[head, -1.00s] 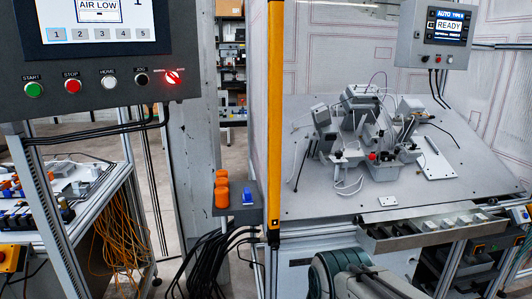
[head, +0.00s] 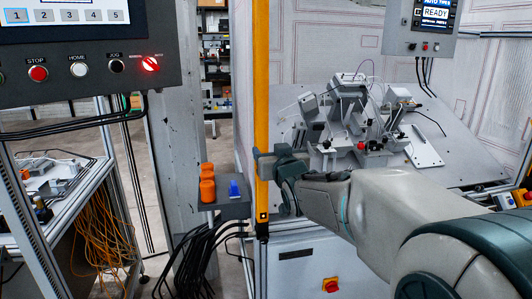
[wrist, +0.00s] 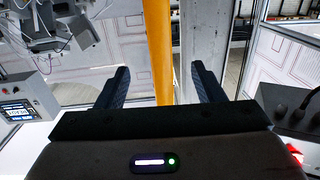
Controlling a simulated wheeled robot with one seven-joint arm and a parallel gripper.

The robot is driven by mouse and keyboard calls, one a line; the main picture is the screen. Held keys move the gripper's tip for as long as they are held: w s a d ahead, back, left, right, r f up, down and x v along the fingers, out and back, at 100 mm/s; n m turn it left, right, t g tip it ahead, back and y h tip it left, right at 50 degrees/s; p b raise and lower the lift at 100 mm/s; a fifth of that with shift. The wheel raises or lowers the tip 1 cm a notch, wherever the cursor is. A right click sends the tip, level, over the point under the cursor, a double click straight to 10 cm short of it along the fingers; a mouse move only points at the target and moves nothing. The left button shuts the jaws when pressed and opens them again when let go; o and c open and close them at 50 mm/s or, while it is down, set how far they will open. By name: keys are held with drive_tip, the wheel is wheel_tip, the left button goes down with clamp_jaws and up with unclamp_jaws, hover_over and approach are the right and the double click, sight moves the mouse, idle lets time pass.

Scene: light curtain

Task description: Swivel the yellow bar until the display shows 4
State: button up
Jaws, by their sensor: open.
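The yellow bar (head: 262,100) stands upright left of the middle in the head view, with a black lower end. My gripper (head: 262,165) is at the bar's lower part, coming from the right. In the wrist view the bar (wrist: 160,45) passes between the two dark fingers of my gripper (wrist: 160,85). The fingers are open, with gaps on both sides of the bar. A display (head: 436,13) at the upper right reads READY; its top line is cut by the frame. Another panel (head: 65,17) at the upper left shows a row of numbers, with 1 highlighted.
A sloped grey worktable (head: 460,170) with a fixture (head: 350,120) stands behind my arm. Orange knobs (head: 207,188) and a blue part (head: 235,190) sit on a small shelf left of the bar. Black cables (head: 190,250) hang below. A concrete pillar (head: 175,150) stands further left.

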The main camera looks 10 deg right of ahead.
sight(262, 139)
drive_tip(key=w, duration=0.3)
drive_tip(key=w+p, duration=0.1)
drive_tip(key=w, duration=0.2)
drive_tip(key=w+p, duration=0.1)
drive_tip(key=w, duration=0.3)
drive_tip(key=shift+w+a+r, duration=0.1)
drive_tip(key=shift+a+r, duration=0.05)
drive_tip(key=shift+a, duration=0.2)
drive_tip(key=c, duration=1)
drive_tip(key=shift+m+h+b, duration=0.3)
drive_tip(key=shift+h+b, duration=0.2)
drive_tip(key=shift+b, duration=1.1)
drive_tip(key=o, duration=1)
